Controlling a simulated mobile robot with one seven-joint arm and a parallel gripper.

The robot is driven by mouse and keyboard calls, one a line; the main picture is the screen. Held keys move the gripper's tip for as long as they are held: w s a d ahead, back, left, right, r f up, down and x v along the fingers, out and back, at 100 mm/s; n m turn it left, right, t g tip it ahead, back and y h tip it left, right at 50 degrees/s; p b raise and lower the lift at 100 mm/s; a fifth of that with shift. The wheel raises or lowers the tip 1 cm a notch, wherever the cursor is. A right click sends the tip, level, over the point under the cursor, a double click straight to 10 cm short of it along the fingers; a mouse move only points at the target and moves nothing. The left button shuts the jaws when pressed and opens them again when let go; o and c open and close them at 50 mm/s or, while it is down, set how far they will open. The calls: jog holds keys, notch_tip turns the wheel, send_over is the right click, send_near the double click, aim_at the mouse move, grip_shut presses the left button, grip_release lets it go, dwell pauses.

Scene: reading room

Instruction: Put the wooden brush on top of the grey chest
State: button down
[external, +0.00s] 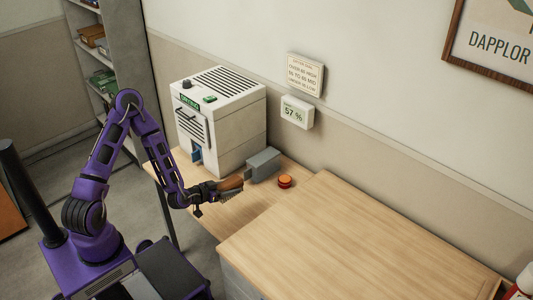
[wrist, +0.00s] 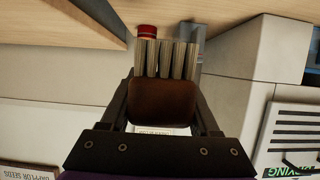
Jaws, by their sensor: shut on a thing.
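The wooden brush (external: 231,184) has a brown body and pale bristles. My gripper (external: 212,190) is shut on it and holds it near the small table. In the wrist view the brown body (wrist: 165,103) sits between my fingers, with the bristles (wrist: 166,58) pointing away from my gripper. A grey-sided unit with a wide wooden top (external: 335,235) stands at the front right, and its top is bare. A small grey box (external: 263,163) stands just beyond the brush. I cannot tell from the picture which of these two is the grey chest.
A white machine (external: 220,115) with a slotted top stands behind my gripper. A white-and-red bottle (external: 522,283) is at the lower right. A shelf unit (external: 115,60) stands at the back left.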

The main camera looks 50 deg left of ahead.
jog(key=w+d+r+m+g+h, duration=0.15)
jog(key=d+m+h, duration=0.25)
jog(key=d, duration=0.9)
jog(key=w+d+r+m+g+h, duration=0.1)
jog(key=w+d+r+m+h, duration=0.2)
jog(key=d, duration=0.9)
jog(key=m+g+h, duration=0.5)
jog(key=m+g, duration=0.1)
jog(key=m, duration=0.1)
send_over(315, 276)
notch_tip(315, 276, down, 4)
jog(key=shift+w, duration=0.1)
jog(key=shift+h, duration=0.3)
notch_tip(315, 276, down, 4)
jog(key=shift+f+b, duration=0.1)
jog(key=shift+b, duration=0.2)
jog(key=shift+f+b, duration=0.35)
jog(key=shift+b, duration=0.1)
jog(key=shift+f, duration=0.1)
